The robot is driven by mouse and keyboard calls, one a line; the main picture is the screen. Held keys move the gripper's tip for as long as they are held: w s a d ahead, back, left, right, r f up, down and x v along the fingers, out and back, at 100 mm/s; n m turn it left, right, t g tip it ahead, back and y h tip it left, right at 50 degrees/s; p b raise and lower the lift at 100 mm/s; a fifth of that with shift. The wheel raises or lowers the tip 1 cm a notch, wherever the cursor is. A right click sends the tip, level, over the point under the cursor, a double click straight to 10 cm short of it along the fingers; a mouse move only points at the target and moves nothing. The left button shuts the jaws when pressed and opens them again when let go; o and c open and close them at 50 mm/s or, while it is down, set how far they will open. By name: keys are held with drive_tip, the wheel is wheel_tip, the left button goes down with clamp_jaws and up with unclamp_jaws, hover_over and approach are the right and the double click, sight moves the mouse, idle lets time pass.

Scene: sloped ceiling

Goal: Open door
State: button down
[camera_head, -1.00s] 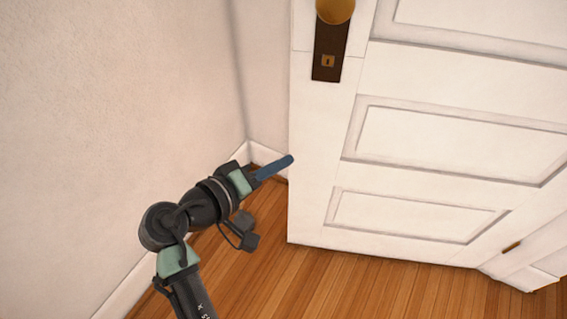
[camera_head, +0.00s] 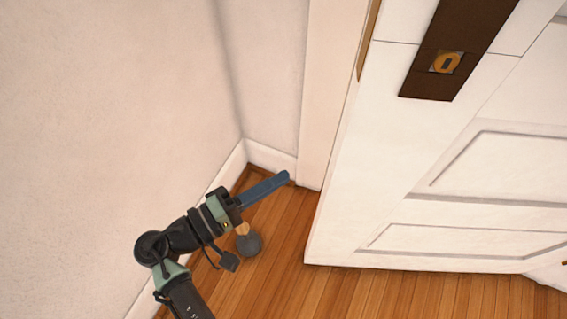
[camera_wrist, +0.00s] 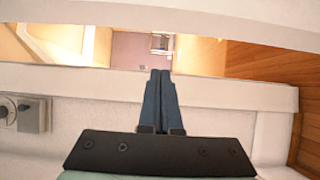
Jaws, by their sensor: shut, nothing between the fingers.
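The white panelled door (camera_head: 375,190) stands ajar, and its free edge shows beside the door frame (camera_head: 322,110). A dark plate (camera_head: 425,85) with a brass keyhole is on its face; the knob is out of view above. My gripper (camera_head: 286,176) is shut and empty, its blue fingers pointing to the frame's lower part, left of the door edge. I cannot tell whether they touch anything. In the wrist view my gripper (camera_wrist: 160,73) points at the gap between two white strips, with another room (camera_wrist: 130,48) showing through.
A plain wall (camera_head: 110,110) with a white baseboard runs along the left. A small grey round thing (camera_head: 249,244) is by the floor below my gripper. The wood floor (camera_head: 275,285) in front of the door is clear. A switch plate (camera_wrist: 33,113) shows in the wrist view.

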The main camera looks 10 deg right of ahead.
drive_tip(key=d+b, duration=0.4)
drive_tip(key=d, duration=0.3)
drive_tip(key=shift+s, duration=0.25)
idle(0.3)
